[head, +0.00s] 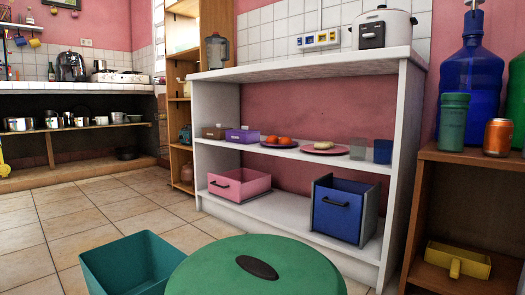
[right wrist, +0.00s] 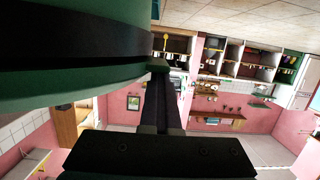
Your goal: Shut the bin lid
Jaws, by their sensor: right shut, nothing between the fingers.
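A large round green lid (head: 215,272) with a dark oval inset (head: 257,267) fills the bottom middle of the head view, cut off by the lower edge. The bin's body under it is hidden there, and I cannot tell whether the lid is shut. In the right wrist view a big green rounded body (right wrist: 75,95) with a black band (right wrist: 70,42) fills the upper left, very close. My right gripper (right wrist: 160,75) is shut and empty, its fingertips beside this green body; I cannot tell whether they touch. My left gripper is not in view.
A teal open-topped box (head: 140,265) stands left of the lid. Behind is a white shelf (head: 290,72) with a pink drawer box (head: 238,184), a blue one (head: 338,212) and plates. A brown cabinet (head: 455,200) stands right. Tiled floor (head: 70,225) is free at left.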

